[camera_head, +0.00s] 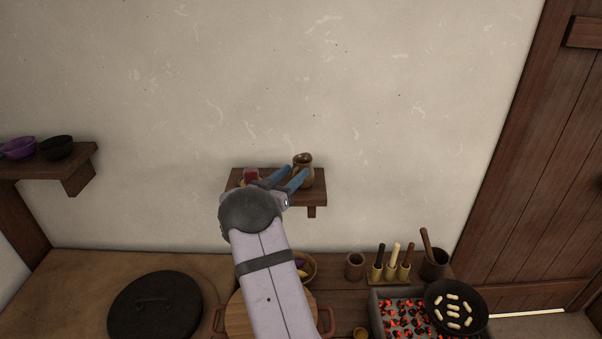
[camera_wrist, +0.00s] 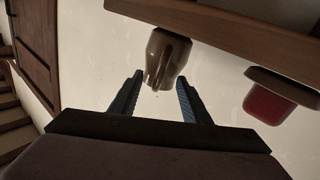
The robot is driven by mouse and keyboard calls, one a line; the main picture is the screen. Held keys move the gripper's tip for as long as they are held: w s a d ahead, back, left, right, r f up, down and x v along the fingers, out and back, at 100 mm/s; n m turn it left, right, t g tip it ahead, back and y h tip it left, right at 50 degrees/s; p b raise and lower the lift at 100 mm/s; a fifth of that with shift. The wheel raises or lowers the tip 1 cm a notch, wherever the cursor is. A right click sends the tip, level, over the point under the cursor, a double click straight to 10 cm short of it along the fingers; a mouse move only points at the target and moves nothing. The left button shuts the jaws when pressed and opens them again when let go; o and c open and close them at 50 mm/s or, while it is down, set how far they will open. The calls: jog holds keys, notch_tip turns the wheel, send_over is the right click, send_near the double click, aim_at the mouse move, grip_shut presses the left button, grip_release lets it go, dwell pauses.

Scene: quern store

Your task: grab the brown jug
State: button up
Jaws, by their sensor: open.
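The brown jug (camera_head: 303,161) stands on a small wooden wall shelf (camera_head: 315,195), near its right end. In the wrist view the jug (camera_wrist: 165,55) appears upside down, beyond the fingertips and roughly in line with the gap between them. My gripper (camera_head: 295,173) is at the front of the shelf, its blue fingers pointing toward the jug. In the wrist view my gripper (camera_wrist: 160,78) has its fingers spread, with nothing held. The fingers hide the jug's lower part in the head view. I cannot tell whether the fingertips reach beside the jug.
A red vessel (camera_head: 250,175) stands on the shelf left of the jug; it shows in the wrist view too (camera_wrist: 270,103). Below are a counter with a dark lid (camera_head: 155,305), a tool holder (camera_head: 390,272), glowing coals (camera_head: 400,315) and a pan (camera_head: 455,307). Bare wall rises above the shelf.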

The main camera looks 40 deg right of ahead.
grip_shut()
jog(key=shift+r, duration=0.1)
dwell(0.4)
jog(key=shift+r+b, duration=1.55)
jog(key=shift+r, duration=3.25)
jog(key=shift+r, duration=0.15)
